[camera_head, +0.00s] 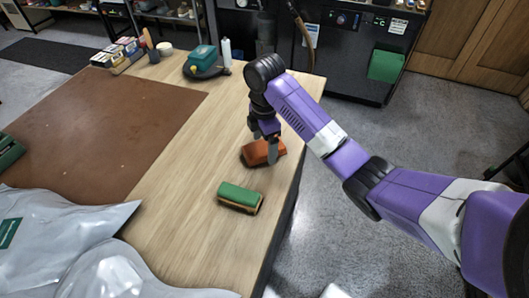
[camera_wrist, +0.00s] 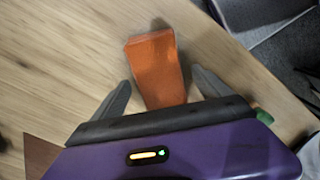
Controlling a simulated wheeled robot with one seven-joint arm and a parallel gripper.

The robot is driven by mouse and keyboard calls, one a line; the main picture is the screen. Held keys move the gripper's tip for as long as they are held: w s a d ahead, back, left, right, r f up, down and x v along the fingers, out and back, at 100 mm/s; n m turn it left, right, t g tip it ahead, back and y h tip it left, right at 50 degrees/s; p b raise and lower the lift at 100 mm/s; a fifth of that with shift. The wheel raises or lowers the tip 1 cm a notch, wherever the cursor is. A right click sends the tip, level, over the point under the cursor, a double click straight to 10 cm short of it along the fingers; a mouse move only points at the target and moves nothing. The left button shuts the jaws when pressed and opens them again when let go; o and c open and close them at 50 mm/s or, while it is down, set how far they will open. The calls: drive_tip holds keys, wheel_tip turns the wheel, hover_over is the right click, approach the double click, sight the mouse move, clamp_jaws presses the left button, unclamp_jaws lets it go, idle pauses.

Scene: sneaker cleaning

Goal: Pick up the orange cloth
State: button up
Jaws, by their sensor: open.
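The orange cloth (camera_head: 256,153) lies on the wooden table near its right edge, looking like a folded block. In the wrist view the cloth (camera_wrist: 156,68) sits between and ahead of the two grey fingers. My gripper (camera_head: 267,149) points down over the cloth, with one finger in front of its right part. In the wrist view my gripper (camera_wrist: 164,90) is open, with a finger on each side of the cloth and gaps visible. I cannot tell whether the fingers touch the table.
A green-topped brush (camera_head: 240,196) lies on the table in front of the cloth. A brown mat (camera_head: 110,125) covers the left of the table, with grey plastic bags (camera_head: 60,230) at the front. A green and black object (camera_head: 203,62) stands farther back. Bare wood lies left of the cloth.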

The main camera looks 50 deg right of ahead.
sight(264, 146)
drive_tip(key=shift+f, duration=0.65)
drive_tip(key=c, duration=1.6)
wheel_tip(264, 146, up, 20)
drive_tip(key=p, duration=0.5)
drive_tip(key=shift+w, duration=0.1)
